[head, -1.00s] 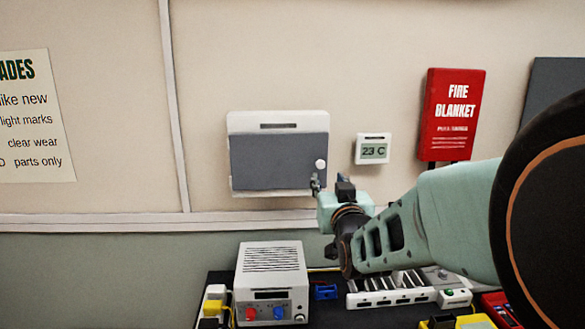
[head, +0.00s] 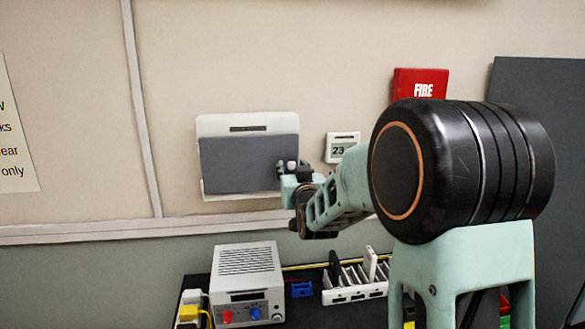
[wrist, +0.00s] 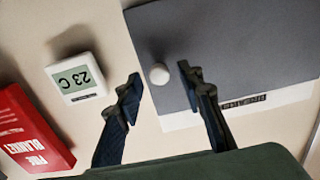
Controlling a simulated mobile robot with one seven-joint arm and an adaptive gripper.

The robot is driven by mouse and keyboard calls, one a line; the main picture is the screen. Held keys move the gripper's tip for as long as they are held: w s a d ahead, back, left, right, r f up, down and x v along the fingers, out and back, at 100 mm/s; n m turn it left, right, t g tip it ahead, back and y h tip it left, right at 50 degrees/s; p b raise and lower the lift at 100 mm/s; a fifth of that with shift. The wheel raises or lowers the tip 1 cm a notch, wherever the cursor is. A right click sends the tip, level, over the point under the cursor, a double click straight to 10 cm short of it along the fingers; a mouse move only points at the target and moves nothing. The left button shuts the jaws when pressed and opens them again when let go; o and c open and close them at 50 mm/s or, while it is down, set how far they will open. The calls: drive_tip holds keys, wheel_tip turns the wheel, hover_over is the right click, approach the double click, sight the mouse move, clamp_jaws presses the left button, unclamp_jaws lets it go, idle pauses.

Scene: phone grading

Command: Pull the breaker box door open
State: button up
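The breaker box (head: 215,127) is a white wall box with a dark grey door (head: 240,163), which looks shut. A round white knob sits at the door's right side in the head view, and the knob (wrist: 159,74) shows clearly in the wrist view. My gripper (head: 290,168) is at the knob in the head view. In the wrist view my gripper (wrist: 160,83) is open, with one finger on each side of the knob and a gap on both sides. The grey door (wrist: 230,45) also fills the wrist view's upper right.
A thermometer display (head: 342,147) and a red fire blanket box (head: 420,84) hang on the wall to the right. Below, a power supply (head: 247,280) and a white rack (head: 355,282) stand on a dark bench.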

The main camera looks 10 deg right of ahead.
clamp_jaws()
drive_tip(key=shift+s, duration=0.15)
idle(0.4)
